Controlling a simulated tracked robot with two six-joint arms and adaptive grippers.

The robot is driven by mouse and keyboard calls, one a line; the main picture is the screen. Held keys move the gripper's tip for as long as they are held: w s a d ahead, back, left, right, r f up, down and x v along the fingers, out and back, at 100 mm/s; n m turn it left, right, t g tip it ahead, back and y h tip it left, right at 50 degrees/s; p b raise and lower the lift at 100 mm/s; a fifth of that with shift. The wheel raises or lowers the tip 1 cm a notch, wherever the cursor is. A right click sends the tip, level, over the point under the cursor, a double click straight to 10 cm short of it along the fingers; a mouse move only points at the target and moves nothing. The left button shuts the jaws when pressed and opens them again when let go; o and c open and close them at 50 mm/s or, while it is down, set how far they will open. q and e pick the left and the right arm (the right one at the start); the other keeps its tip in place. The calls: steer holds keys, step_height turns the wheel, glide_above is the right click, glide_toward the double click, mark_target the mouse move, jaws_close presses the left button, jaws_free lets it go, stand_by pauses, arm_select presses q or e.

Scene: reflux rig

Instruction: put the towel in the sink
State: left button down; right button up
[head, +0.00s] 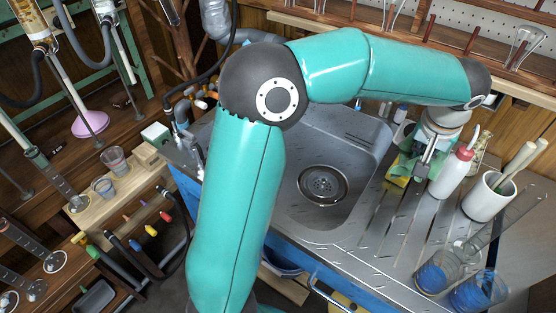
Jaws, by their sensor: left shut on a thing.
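My left arm arches over the sink, and its gripper (424,168) points down at the right of the basin, by the back of the ribbed drainboard. It is shut on a green cloth, which I take to be the towel (405,162). The towel is bunched around the fingers and partly hidden by them. A yellow patch shows under its left edge; I cannot tell what it is. The steel sink (300,208) lies to the left of the gripper, with a round drain in its empty-looking floor. My arm hides the sink's left and back parts. My right gripper is out of view.
A white bottle with a red collar (452,172) stands close to the right of the gripper. A white mug with pestles (488,197) and beakers of blue liquid (478,290) stand further right and in front. Glassware (522,48) hangs on the rack behind.

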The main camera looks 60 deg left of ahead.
arm_select(q)
steer(key=s+a+f+n, duration=0.1)
steer(key=s+a+n, duration=0.15)
steer(key=a, duration=0.45)
steer(key=s+a+f+n+g+y, duration=0.1)
steer(key=s+a, duration=0.3)
steer(key=a, duration=0.4)
steer(key=s+a+f+n, duration=0.2)
steer(key=s+a, duration=0.1)
steer(key=a, duration=0.4)
steer(key=s+a+f+n+g+y, duration=0.1)
steer(key=s+a+n, duration=0.1)
steer(key=s+a, duration=0.55)
steer(key=s+a+f+n+g, duration=0.1)
steer(key=s+a+n, duration=0.3)
steer(key=s, duration=0.6)
steer(key=shift+m, duration=0.55)
steer(key=f+b, duration=0.1)
steer(key=f, duration=0.5)
steer(key=f+b, duration=0.2)
steer(key=f, duration=0.4)
steer(key=a+f+b, duration=0.1)
steer(key=f, duration=0.6)
steer(key=shift+w+a, duration=0.1)
steer(key=shift+w, duration=0.1)
steer(key=c, duration=0.5)
jaws_free()
steer(key=v, duration=1.2)
